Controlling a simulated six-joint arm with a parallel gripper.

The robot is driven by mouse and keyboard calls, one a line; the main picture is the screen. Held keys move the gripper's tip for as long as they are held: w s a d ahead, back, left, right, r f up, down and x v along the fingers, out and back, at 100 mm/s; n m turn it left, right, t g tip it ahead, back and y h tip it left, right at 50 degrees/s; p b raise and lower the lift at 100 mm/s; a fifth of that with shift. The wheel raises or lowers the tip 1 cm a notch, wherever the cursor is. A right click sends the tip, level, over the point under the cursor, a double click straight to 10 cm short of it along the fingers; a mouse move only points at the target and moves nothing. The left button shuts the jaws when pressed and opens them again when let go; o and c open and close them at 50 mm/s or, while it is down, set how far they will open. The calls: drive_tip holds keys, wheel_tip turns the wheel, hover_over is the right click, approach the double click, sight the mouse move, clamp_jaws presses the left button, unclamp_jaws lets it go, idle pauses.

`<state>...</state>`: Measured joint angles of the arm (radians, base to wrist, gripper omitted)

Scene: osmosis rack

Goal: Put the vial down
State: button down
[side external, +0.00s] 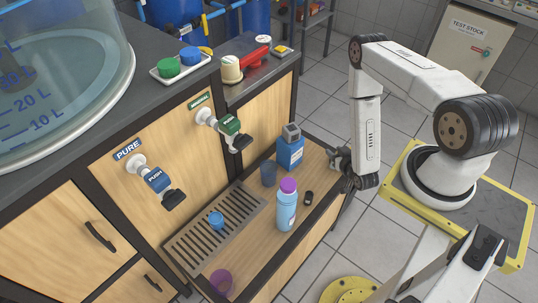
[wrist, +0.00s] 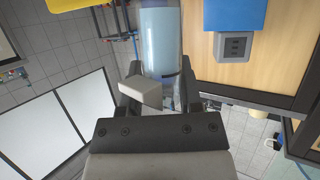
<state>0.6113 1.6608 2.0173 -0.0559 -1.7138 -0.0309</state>
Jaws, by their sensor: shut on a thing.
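The vial (wrist: 160,42) is a clear cylinder with pale blue liquid, seen between the fingers of my gripper (wrist: 157,90) in the wrist view. My gripper is shut on it. In the side view my gripper (side external: 344,165) is at the right edge of the wooden bench shelf (side external: 257,250), beside the blue jug. The vial cannot be made out there.
The blue jug (side external: 290,152), a dark blue cup (side external: 268,173), a pale blue bottle with purple cap (side external: 286,208) and a small black object (side external: 308,198) stand on the shelf. A slotted drain tray (side external: 190,244) carries a small blue item (side external: 216,219). Two taps overhang it.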

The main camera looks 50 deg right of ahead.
drive_tip(key=w+a+r+n+t+y, duration=0.1)
drive_tip(key=w+a+r+n+y, duration=0.1)
drive_tip(key=w+r, duration=0.55)
drive_tip(key=w+a+r+n+t+y, duration=0.1)
drive_tip(key=w+a+r, duration=0.2)
drive_tip(key=w+r, duration=0.45)
drive_tip(key=w+a+r+n+y, duration=0.1)
drive_tip(key=w+a+r+y, duration=0.1)
drive_tip(key=a+r, duration=0.4)
drive_tip(key=w+a+r+n+y, duration=0.2)
drive_tip(key=w+a+r, duration=0.1)
drive_tip(key=a+r, duration=0.4)
drive_tip(key=shift+r, duration=1.55)
drive_tip(key=shift+w, duration=0.1)
drive_tip(key=v, duration=0.4)
drive_tip(key=shift+s+d+r, duration=0.1)
drive_tip(key=shift+s+r, duration=0.1)
